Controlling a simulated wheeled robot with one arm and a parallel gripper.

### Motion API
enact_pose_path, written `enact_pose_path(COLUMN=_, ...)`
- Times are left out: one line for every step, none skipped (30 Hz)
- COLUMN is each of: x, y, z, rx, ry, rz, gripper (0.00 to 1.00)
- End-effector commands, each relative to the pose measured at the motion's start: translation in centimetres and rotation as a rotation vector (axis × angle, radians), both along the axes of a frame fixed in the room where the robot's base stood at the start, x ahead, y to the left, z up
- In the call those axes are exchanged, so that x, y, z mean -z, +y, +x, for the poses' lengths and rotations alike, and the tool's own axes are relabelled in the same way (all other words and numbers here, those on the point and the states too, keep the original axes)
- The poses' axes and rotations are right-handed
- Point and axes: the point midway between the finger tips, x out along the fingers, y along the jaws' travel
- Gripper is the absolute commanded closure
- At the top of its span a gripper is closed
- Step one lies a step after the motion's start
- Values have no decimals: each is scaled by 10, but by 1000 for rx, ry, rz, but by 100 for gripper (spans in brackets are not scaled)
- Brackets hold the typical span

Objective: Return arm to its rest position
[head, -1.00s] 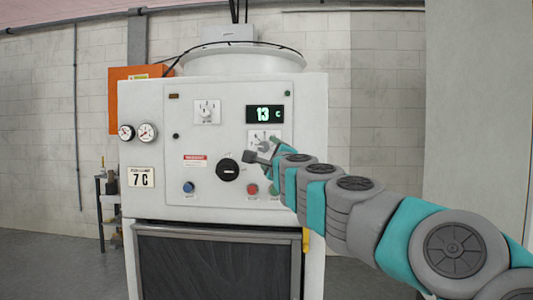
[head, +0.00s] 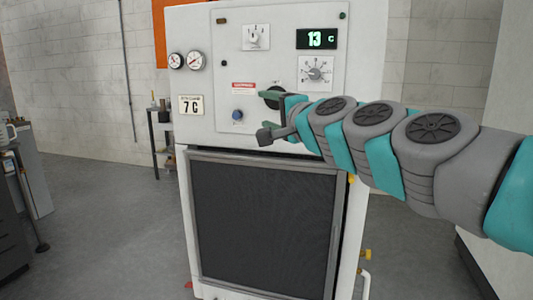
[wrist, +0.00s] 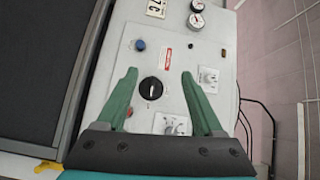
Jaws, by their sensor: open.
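My gripper (head: 267,115) is at the end of my teal and grey arm, which reaches in from the right in the head view. It is in front of the control panel of the white washer (head: 200,137). In the wrist view my gripper (wrist: 160,90) shows two green fingers spread apart with nothing between them. The black knob (wrist: 151,88) appears between the fingers, and the gripper looks apart from it. In the head view the gripper partly covers this knob, and my arm hides the lower right of the panel.
A dark mesh door (head: 262,220) is below. A small shelf (head: 160,140) stands left. Open grey floor (head: 110,230) lies left of the washer.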

Motion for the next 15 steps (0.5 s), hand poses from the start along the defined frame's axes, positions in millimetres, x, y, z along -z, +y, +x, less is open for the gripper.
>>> enact_pose_path(x=25, y=17, z=-18, rx=-59, ry=23, rz=-114, gripper=31)
enact_pose_path(x=41, y=26, z=-28, rx=-97, ry=38, rz=-180, gripper=31)
enact_pose_path(x=63, y=36, z=-41, rx=-142, ry=61, rz=-265, gripper=31)
enact_pose_path(x=81, y=42, z=-52, rx=-177, ry=82, rz=-329, gripper=31)
enact_pose_path(x=100, y=46, z=-62, rx=-210, ry=104, rz=-390, gripper=31)
enact_pose_path(x=123, y=49, z=-76, rx=-253, ry=135, rz=-466, gripper=31)
enact_pose_path(x=140, y=50, z=-87, rx=-284, ry=159, rz=-522, gripper=31)
enact_pose_path(x=158, y=50, z=-98, rx=-312, ry=184, rz=-578, gripper=31)
enact_pose_path(x=182, y=48, z=-113, rx=-354, ry=223, rz=-647, gripper=31)
enact_pose_path(x=199, y=45, z=-125, rx=-382, ry=254, rz=-695, gripper=31)
enact_pose_path(x=217, y=41, z=-136, rx=-410, ry=284, rz=-745, gripper=31)
enact_pose_path(x=238, y=34, z=-151, rx=-446, ry=328, rz=-806, gripper=31)
enact_pose_path(x=254, y=29, z=-163, rx=-473, ry=362, rz=-848, gripper=31)
enact_pose_path(x=270, y=22, z=-176, rx=-502, ry=399, rz=-892, gripper=31)
enact_pose_path(x=290, y=12, z=-193, rx=-537, ry=449, rz=-945, gripper=31)
